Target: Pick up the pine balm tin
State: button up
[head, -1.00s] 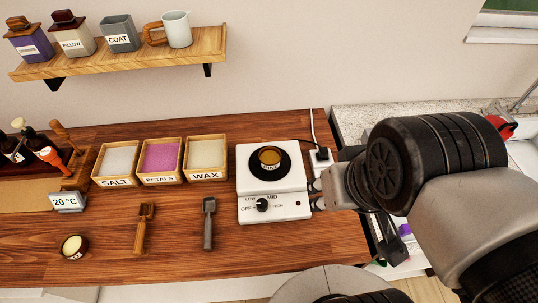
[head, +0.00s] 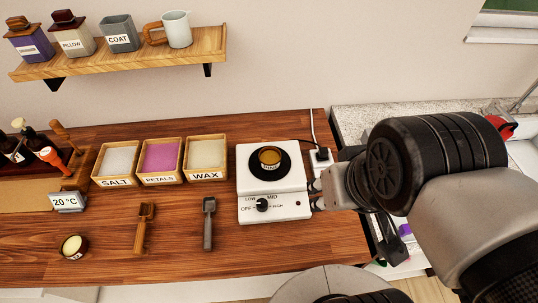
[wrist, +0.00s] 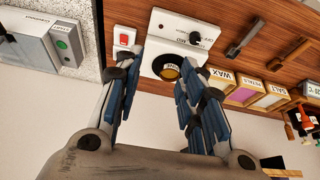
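A small round dark tin with amber contents (head: 269,157) stands on the black disc of the white hot plate (head: 273,205). It has a pale label too small to read surely. In the wrist view, this tin (wrist: 170,72) shows beyond and between my fingers. A second small tin with pale yellow contents (head: 74,247) stands at the table's front left; its label is not legible, so I cannot tell from print which is pine balm. My gripper (wrist: 161,68) is open and empty, apart from both tins. In the head view my arm hides most of it.
Boxes of salt (head: 116,163), petals (head: 160,160) and wax (head: 206,158) stand left of the hot plate. A wooden scoop (head: 142,228) and a grey scoop (head: 208,223) lie in front. A wall shelf (head: 130,58) holds jars. A power strip (head: 320,160) is right of the plate.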

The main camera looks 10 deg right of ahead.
aim_at(269, 157)
jog(key=k+j+z, duration=0.2)
jog(key=j, duration=0.25)
jog(key=j+z, duration=0.25)
jog(key=j, duration=0.2)
jog(key=k+j+z, duration=0.2)
jog(key=j, duration=0.15)
